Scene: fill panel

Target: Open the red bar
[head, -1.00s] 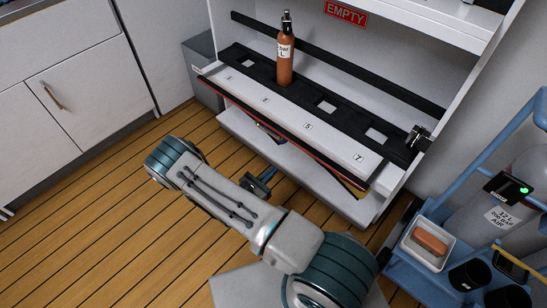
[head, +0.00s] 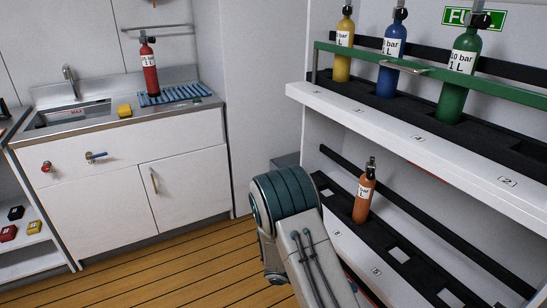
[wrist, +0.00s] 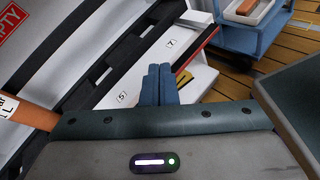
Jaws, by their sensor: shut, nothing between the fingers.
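The red bar (wrist: 200,48) shows in the wrist view as a thin red strip along the front edge of the white lower shelf (wrist: 128,86). Its near part passes out of sight behind my fingers. In the head view my arm hides most of it. My gripper (wrist: 159,80) shows in the wrist view as two blue fingers, shut together and empty, in front of the shelf edge near the bar's visible end. I cannot tell whether they touch the bar. In the head view the gripper is out of sight.
An orange cylinder (head: 364,194) stands on the lower shelf and also shows in the wrist view (wrist: 32,115). A green bar (head: 430,72) crosses upper-shelf cylinders. A blue trolley (wrist: 240,38) stands beyond the shelf. A sink counter (head: 125,125) stands left, with open wooden floor before it.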

